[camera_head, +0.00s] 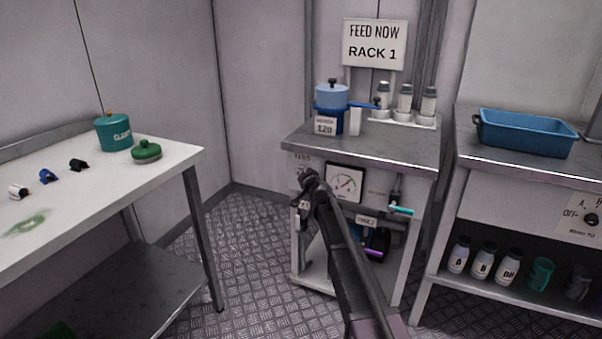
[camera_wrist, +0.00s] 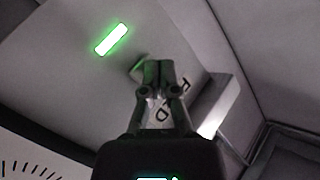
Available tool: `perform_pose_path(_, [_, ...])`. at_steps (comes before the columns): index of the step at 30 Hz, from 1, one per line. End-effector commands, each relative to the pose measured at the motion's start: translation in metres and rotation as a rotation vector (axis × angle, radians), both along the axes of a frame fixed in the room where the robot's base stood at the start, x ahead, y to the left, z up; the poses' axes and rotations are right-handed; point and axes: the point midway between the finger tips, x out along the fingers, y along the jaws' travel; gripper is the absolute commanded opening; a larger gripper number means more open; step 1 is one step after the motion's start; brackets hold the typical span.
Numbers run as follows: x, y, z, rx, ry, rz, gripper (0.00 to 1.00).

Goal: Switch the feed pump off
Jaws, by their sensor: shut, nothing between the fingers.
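The pump panel is on the front of the middle bench, and a "FEED" label (camera_head: 302,157) shows at its upper left in the head view. My gripper (camera_head: 305,178) is at that upper left part of the panel, left of the gauge. In the wrist view my gripper (camera_wrist: 153,72) is shut and empty, with its tips close to the panel face. A green light bar (camera_wrist: 111,40) glows on the panel beyond the tips. A small part (camera_wrist: 138,69) with a green tint shows behind the fingers. The fingers hide most of it, so I cannot tell its position or whether I touch it.
A white dial gauge (camera_head: 344,183) sits right of my gripper, with a cyan valve handle (camera_head: 401,210) farther right. A blue pot (camera_head: 331,96) and several bottles stand on the bench above. A white table (camera_head: 100,195) is at left; the floor between is clear.

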Motion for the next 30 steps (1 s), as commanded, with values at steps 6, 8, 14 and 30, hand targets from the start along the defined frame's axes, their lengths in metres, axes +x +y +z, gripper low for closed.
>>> perform_pose_path(6, [0.002, -0.001, 0.000, 0.000, 0.000, 0.000, 0.00])
perform_pose_path(8, [0.003, -0.001, 0.000, 0.000, 0.000, 0.000, 0.00])
perform_pose_path(14, [0.003, -0.002, 0.000, 0.000, 0.000, 0.000, 0.00])
perform_pose_path(30, [-0.013, 0.004, 0.000, 0.000, 0.000, 0.000, 0.00])
